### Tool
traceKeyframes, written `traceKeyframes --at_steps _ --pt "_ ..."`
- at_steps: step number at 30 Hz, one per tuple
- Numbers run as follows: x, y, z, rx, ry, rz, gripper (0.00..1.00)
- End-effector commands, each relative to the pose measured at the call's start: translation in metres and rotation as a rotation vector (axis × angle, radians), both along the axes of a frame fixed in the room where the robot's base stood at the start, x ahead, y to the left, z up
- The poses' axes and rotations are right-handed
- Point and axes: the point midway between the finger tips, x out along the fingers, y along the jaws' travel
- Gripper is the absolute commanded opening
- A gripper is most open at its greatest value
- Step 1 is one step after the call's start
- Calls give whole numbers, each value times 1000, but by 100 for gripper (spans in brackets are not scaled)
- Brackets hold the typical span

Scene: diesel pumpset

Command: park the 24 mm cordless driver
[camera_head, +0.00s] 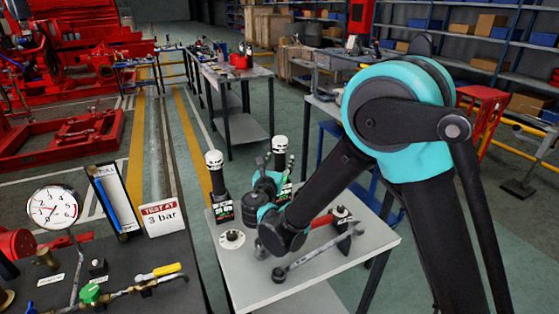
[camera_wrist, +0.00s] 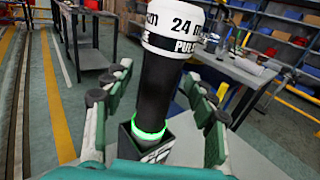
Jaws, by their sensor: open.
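The 24 mm cordless driver (camera_wrist: 156,85) stands upright in the wrist view, a black body with a white cap marked "24 m" and "PULS". Its lower end sits in a dark square holder (camera_wrist: 140,150), with a green glowing ring at the holder's mouth. My gripper (camera_wrist: 157,76) is open, its green and grey fingers on both sides of the driver, apparently with gaps. In the head view the driver's white cap (camera_head: 280,146) shows behind my gripper (camera_head: 277,164); its lower body is mostly hidden by my wrist.
A similar white-capped driver (camera_head: 215,170) stands in a holder at left on the grey table (camera_head: 235,262). A long wrench (camera_head: 315,252), a red-handled tool (camera_head: 325,219) and a round white dial (camera_head: 232,239) lie nearby. A gauge bench (camera_head: 150,295) is at left.

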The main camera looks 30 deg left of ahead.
Motion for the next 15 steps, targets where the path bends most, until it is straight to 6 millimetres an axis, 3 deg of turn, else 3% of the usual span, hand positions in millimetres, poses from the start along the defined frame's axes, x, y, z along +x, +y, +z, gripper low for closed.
traceKeyframes --at_steps 15 --pt "-92 -20 0 -1 -1 4 57"
